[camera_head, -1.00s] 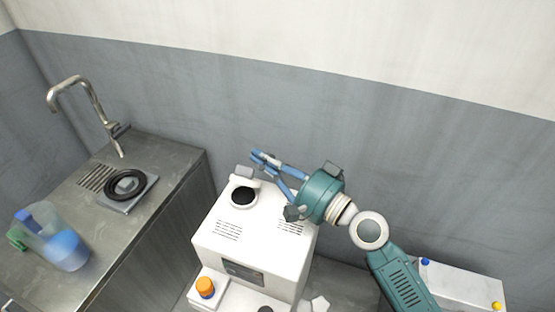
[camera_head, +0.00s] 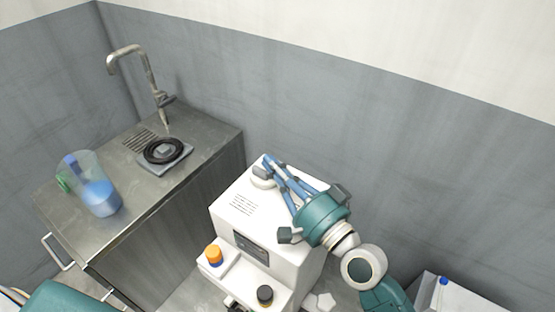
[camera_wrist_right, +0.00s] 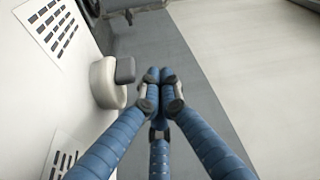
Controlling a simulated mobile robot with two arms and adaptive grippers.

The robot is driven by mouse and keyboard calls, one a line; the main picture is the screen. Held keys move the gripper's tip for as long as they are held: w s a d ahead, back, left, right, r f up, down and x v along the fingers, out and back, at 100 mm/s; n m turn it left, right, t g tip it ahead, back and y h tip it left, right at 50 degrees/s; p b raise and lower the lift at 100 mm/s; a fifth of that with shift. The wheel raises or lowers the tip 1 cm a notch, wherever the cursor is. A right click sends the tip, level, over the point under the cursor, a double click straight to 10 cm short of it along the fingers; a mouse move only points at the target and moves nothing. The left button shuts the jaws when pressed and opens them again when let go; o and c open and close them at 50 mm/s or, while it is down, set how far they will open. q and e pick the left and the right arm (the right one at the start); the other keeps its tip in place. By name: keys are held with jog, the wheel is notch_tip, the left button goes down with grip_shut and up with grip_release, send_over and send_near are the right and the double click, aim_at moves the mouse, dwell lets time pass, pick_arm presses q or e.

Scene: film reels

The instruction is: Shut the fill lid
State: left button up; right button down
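The white machine (camera_head: 225,222) stands below and in front of my right arm. Its round white fill lid (camera_head: 262,184), with a grey tab (camera_head: 263,172), is at the back of the top. No dark opening shows there now, and the lid looks down over the hole. In the right wrist view the lid (camera_wrist_right: 103,88) and its grey tab (camera_wrist_right: 125,69) stand just left of my fingertips. My right gripper (camera_head: 272,165) has its blue fingers together with nothing seen between them; it also shows in the wrist view (camera_wrist_right: 160,76). My left gripper is out of view.
A metal sink counter (camera_head: 120,240) stands at the left, with a tap (camera_head: 150,75), a black reel (camera_head: 163,151) and a clear blue-filled jug (camera_head: 95,190). An orange-capped bottle (camera_head: 214,254) and a black-capped one (camera_head: 264,295) sit on the machine's front ledge. A grey wall is close behind.

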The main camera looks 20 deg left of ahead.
jog(key=shift+s+f, duration=0.25)
jog(key=shift+f, duration=0.05)
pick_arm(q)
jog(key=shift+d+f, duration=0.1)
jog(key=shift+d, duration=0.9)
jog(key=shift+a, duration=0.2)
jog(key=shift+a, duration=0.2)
pick_arm(e)
jog(key=v, duration=1.2)
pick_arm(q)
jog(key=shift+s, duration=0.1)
pick_arm(e)
jog(key=shift+f, duration=0.1)
